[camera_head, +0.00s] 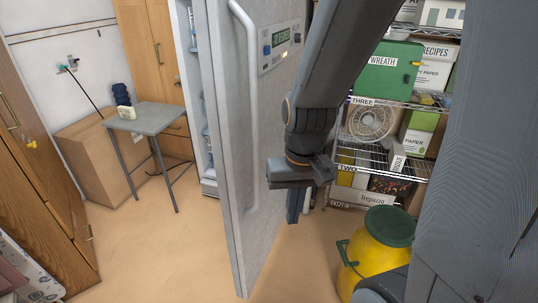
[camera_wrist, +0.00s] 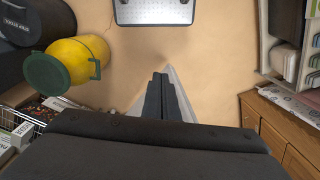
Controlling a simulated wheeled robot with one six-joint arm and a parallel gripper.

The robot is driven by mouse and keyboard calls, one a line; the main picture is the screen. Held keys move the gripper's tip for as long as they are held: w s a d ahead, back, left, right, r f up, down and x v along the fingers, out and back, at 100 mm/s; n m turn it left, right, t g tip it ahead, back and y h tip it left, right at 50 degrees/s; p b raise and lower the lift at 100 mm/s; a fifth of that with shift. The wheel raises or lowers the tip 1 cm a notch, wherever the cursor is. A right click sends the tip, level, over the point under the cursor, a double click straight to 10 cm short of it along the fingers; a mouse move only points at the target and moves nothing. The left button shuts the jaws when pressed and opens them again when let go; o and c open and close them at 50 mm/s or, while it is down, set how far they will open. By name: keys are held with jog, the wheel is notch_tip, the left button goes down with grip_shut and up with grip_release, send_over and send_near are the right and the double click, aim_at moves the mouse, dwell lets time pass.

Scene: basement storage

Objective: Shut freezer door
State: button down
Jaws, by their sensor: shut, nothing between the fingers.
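The freezer door (camera_head: 232,150) stands open in the head view, a tall pale grey panel seen at a steep angle. It has a long vertical handle (camera_head: 249,110) and a control panel with a green display (camera_head: 280,42). Part of the freezer's white interior (camera_head: 208,160) shows to the left of the door. My gripper (camera_head: 294,212) points down on the outer-face side of the door, right of the handle. Its fingers also show shut and empty in the wrist view (camera_wrist: 160,90). Whether they touch the door cannot be told. The freezer's body is mostly hidden.
A yellow drum with a green lid (camera_head: 380,245) stands at the lower right, and also shows in the wrist view (camera_wrist: 78,60). Wire shelves (camera_head: 400,168) with boxes are behind it. A small grey table (camera_head: 148,118) stands left of the freezer. The floor (camera_head: 160,250) left of the door is clear.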

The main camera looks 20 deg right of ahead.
jog(key=w+a+f+m+g+y+b, duration=0.2)
jog(key=w+f+m+y+b, duration=0.3)
jog(key=m+y, duration=0.55)
jog(key=w+d+r+m+t+y+b, duration=0.2)
jog(key=w+d+m+t+y+b, duration=0.1)
jog(key=w+d+m+t, duration=1.05)
jog(key=p+x, duration=0.3)
jog(key=x, duration=1.1)
jog(key=shift+f, duration=0.25)
jog(key=shift+w+d, duration=0.1)
jog(key=shift+w, duration=0.05)
